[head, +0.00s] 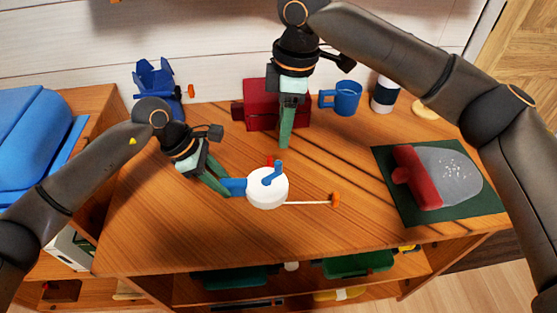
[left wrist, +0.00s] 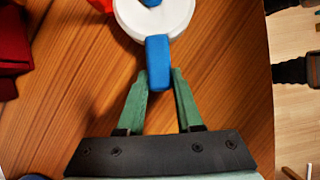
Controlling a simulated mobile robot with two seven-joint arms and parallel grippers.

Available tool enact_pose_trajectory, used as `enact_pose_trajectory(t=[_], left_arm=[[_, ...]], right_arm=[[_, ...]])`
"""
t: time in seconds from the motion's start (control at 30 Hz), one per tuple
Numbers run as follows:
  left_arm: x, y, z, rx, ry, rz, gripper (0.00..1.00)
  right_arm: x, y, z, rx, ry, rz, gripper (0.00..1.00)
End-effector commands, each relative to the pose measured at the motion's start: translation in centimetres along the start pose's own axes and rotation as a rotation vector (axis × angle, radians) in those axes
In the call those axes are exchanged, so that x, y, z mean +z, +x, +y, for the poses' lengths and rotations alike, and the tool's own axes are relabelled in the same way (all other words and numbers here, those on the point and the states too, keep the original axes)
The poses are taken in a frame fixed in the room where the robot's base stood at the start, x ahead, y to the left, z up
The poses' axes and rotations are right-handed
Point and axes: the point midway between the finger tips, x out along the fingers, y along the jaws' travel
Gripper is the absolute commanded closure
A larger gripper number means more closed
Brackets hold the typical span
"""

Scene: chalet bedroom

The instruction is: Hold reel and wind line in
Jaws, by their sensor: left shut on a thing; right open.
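The reel has a round white body (head: 267,188) with a blue handle (head: 236,187) on its left side and a blue crank (head: 273,173) on top. A pale line (head: 305,203) runs right from it to an orange piece (head: 336,200). My left gripper (head: 228,189) is shut on the blue handle, which shows between the green fingers in the left wrist view (left wrist: 158,62). My right gripper (head: 286,145) is open and empty, above and behind the reel. A small red part (head: 269,161) shows just behind the crank.
A dark red box (head: 258,104), a blue mug (head: 346,98) and a dark-and-white cylinder (head: 384,95) stand at the back. A green mat (head: 397,209) with a red-handled grey object (head: 450,175) lies at the right. A blue holder (head: 155,82) stands back left. The front tabletop is clear.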

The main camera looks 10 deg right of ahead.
Motion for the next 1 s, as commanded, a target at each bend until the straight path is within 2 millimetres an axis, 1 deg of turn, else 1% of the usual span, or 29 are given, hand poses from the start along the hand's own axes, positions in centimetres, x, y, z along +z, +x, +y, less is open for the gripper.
enact_pose_trajectory(t=[0.17,0.5,0.6,0.8,1.0], left_arm=[[0.0,0.0,0.0,0.000,0.000,0.001,1.00],[0.0,0.0,0.0,0.000,0.000,0.001,1.00],[0.0,0.0,0.0,0.000,0.000,0.001,1.00],[0.0,0.0,0.0,0.000,-0.001,0.001,1.00],[0.0,0.0,0.0,0.000,-0.001,0.001,1.00]], right_arm=[[0.1,2.0,-0.1,-0.004,0.001,-0.003,0.50],[0.1,7.0,-0.1,-0.005,-0.001,-0.001,0.50],[0.1,8.1,-0.1,-0.003,-0.002,-0.002,0.50],[0.0,9.4,-0.1,-0.002,-0.003,-0.001,0.50],[0.1,9.7,-0.1,-0.002,-0.003,-0.001,0.50]])
